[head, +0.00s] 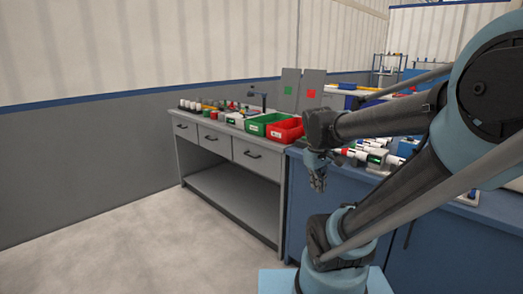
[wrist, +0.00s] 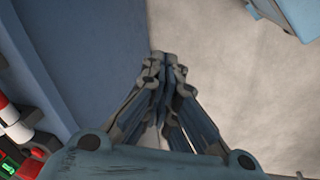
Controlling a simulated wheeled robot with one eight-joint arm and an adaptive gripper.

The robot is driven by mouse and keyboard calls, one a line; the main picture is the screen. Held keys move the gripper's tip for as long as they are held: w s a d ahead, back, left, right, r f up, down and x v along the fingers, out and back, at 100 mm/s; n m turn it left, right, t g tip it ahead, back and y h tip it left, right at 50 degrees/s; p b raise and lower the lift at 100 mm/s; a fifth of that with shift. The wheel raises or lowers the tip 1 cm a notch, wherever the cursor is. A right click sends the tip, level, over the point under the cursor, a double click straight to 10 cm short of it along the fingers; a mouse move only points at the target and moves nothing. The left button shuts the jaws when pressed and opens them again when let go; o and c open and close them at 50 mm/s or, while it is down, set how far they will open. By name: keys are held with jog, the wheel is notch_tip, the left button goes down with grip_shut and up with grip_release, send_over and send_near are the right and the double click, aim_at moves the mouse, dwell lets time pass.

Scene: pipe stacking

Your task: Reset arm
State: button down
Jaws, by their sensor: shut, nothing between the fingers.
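My gripper (head: 318,181) hangs from the end of my arm, pointing down in front of the blue workbench (head: 300,205). In the wrist view my gripper (wrist: 165,62) has its fingers together, with nothing between them. Below the fingertips, the wrist view shows bare grey floor (wrist: 215,60) and the blue bench side (wrist: 90,50). The arm is bent, with its elbow at the upper right of the head view, and it covers part of the blue bench.
A grey table with drawers (head: 225,145) holds a green bin (head: 262,124), a red bin (head: 284,131) and several small parts. White and red pipe-like parts (head: 372,153) lie on the blue bench behind my arm. Floor (head: 150,235) at left is clear.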

jog(key=s+f+m+y, duration=0.1)
jog(key=s+f+m, duration=0.4)
jog(key=s, duration=0.4)
jog(key=shift+a+f+y, duration=0.2)
jog(key=shift+f+y, duration=0.1)
jog(key=shift+f, duration=0.3)
jog(key=shift+d, duration=0.1)
